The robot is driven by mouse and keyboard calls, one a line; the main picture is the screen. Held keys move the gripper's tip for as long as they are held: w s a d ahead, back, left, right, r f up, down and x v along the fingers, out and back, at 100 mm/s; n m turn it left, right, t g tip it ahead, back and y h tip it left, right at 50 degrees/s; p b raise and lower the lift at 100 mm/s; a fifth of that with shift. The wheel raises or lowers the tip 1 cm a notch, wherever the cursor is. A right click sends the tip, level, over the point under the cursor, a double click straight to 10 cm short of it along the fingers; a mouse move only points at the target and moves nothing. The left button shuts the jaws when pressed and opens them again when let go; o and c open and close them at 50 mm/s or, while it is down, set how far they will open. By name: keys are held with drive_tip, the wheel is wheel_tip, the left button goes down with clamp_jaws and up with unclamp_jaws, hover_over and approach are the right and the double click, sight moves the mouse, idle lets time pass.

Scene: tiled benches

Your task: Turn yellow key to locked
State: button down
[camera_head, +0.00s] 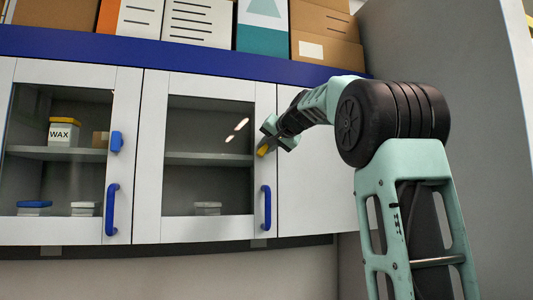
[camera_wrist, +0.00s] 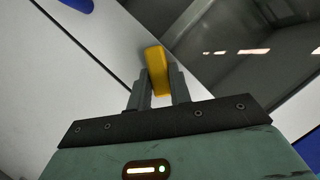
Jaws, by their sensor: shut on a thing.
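The yellow key (camera_wrist: 155,62) sits on the white frame of the right glass door, and it also shows in the head view (camera_head: 263,150). My gripper (camera_wrist: 158,88) is shut on the key, with one finger on each side of it. In the head view my gripper (camera_head: 269,141) reaches the door from the right. In the wrist view the key stands out past the fingertips and looks slightly tilted. Its lock is hidden behind it, and no locked or unlocked marking can be made out.
The right glass door has a blue handle (camera_head: 266,208) below the key. The left glass door has a blue lock piece (camera_head: 116,142) and a blue handle (camera_head: 111,209). Boxes (camera_head: 325,35) stand on the cabinet top. A grey wall (camera_head: 450,60) rises at the right.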

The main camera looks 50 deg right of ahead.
drive_tip(key=m+t+b, duration=0.1)
drive_tip(key=m+b, duration=0.1)
drive_tip(key=m+t+y+b, duration=0.1)
drive_tip(key=m+b, duration=0.1)
drive_tip(key=shift+s+d+f, duration=0.15)
drive_tip(key=shift+d+f, duration=0.05)
drive_tip(key=shift+f, duration=0.2)
drive_tip(key=m+t+b, duration=0.1)
drive_tip(key=m+b, duration=0.1)
drive_tip(key=m+t+b, duration=0.1)
drive_tip(key=m+b, duration=0.1)
drive_tip(key=shift+f+m+y, duration=0.1)
drive_tip(key=shift+m+y, duration=0.2)
drive_tip(key=shift+m, duration=0.1)
drive_tip(key=c, duration=1.3)
unclamp_jaws()
drive_tip(key=s+a+b, duration=0.1)
drive_tip(key=s+b, duration=0.1)
drive_tip(key=s, duration=0.3)
drive_tip(key=s+b, duration=0.2)
drive_tip(key=s, duration=0.4)
drive_tip(key=s+a+b, duration=0.1)
drive_tip(key=s+b, duration=0.1)
drive_tip(key=s, duration=0.4)
drive_tip(key=shift+s+a, duration=0.15)
drive_tip(key=shift+a, duration=0.2)
drive_tip(key=shift+f, duration=0.1)
